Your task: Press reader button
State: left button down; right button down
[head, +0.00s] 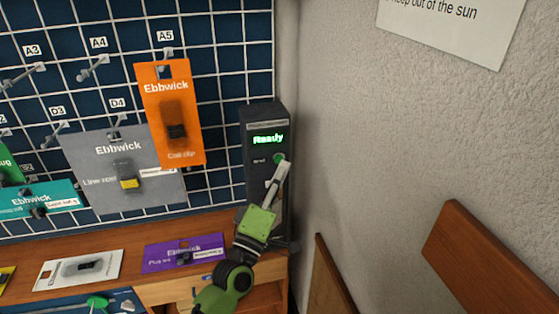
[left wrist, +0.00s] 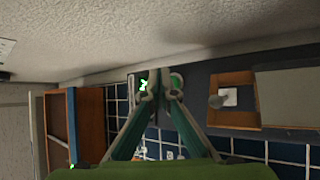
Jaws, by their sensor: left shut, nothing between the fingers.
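The reader (head: 256,172) is a dark upright box beside the pegboard, with a lit green display (head: 268,139) reading "Ready". Its round green button (head: 279,159) sits just below the display. My left gripper (head: 284,166) is shut and empty, with its tips at the button's lower right edge in the head view. In the left wrist view, the shut fingertips (left wrist: 160,76) lie between the green display (left wrist: 143,86) and the green button (left wrist: 177,82), partly covering both. I cannot tell whether the tips touch the button. My right gripper is not in view.
An orange Ebbwick package (head: 187,145) and a grey one (head: 92,163) hang on the pegboard left of the reader. A purple package (head: 158,258) and a white one (head: 50,272) lie on the wooden shelf.

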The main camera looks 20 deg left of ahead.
pick_arm(q)
jog(key=shift+w+a, duration=0.25)
jog(key=shift+w, duration=0.1)
jog(key=shift+w+a, duration=0.25)
jog(key=shift+w, duration=0.15)
dwell(0.8)
jog(key=shift+s, duration=0.1)
jog(key=shift+s+d, duration=0.5)
jog(key=shift+s, duration=0.2)
jog(key=s+d+p, duration=0.1)
jog(key=s, duration=0.1)
jog(key=s+d+p, duration=0.1)
jog(key=s, duration=0.1)
jog(key=shift+d, duration=0.4)
dwell(0.3)
